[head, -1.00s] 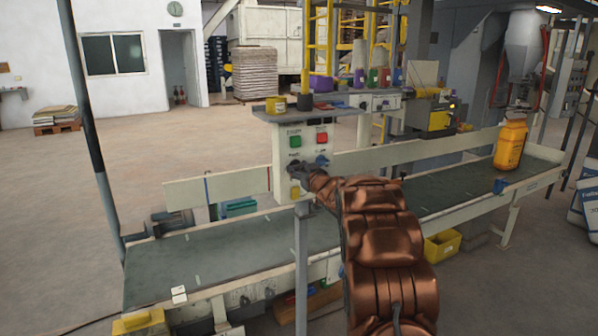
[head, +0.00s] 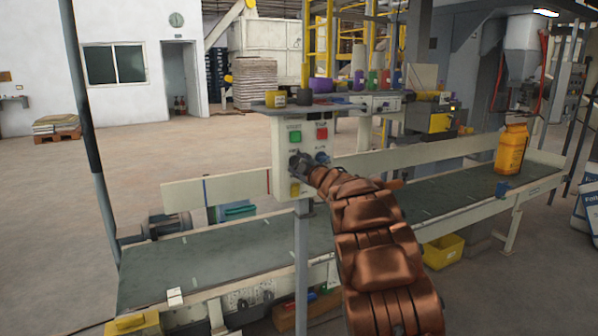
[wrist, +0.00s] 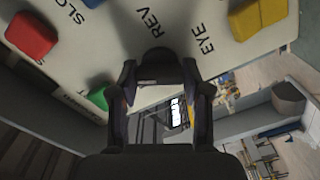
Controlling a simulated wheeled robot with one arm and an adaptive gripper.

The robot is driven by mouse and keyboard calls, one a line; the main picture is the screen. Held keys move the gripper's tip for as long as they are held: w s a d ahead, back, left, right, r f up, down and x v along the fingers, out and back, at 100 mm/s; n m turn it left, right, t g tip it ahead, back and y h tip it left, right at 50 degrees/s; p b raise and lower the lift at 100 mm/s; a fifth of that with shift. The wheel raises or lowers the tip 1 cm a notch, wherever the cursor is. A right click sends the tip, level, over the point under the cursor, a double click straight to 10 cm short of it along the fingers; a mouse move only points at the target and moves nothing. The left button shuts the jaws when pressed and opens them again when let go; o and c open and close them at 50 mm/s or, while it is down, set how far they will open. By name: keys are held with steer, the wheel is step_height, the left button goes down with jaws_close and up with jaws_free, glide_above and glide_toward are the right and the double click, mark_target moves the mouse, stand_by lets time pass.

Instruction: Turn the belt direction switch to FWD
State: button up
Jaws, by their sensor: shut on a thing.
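The control panel (head: 284,165) is a cream box on a post beside the conveyor. In the wrist view its face (wrist: 185,50) fills the upper part, with the labels SLOW, REV and EYE readable. A dark switch knob (wrist: 158,62) sits near the REV label, between my gripper's fingertips. My gripper (wrist: 160,88) is shut on this knob. In the head view my gripper (head: 301,165) is at the panel's left middle, below the green button. The fingers hide much of the knob, and I cannot tell where it points. No FWD label is readable.
Close by on the panel are a green button (head: 294,137), a red button (head: 321,133), a blue control (head: 321,158) and a yellow one (head: 295,189). The conveyor belt (head: 215,265) runs below. An orange container (head: 511,150) stands on its right part.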

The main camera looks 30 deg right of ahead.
steer(key=shift+n+b, duration=1.65)
steer(key=shift+n, duration=1.25)
steer(key=o, duration=1.2)
steer(key=shift+c, duration=0.2)
steer(key=shift+s, duration=0.15)
steer(key=s+a, duration=0.1)
steer(key=s, duration=1)
steer(key=shift+s, duration=0.35)
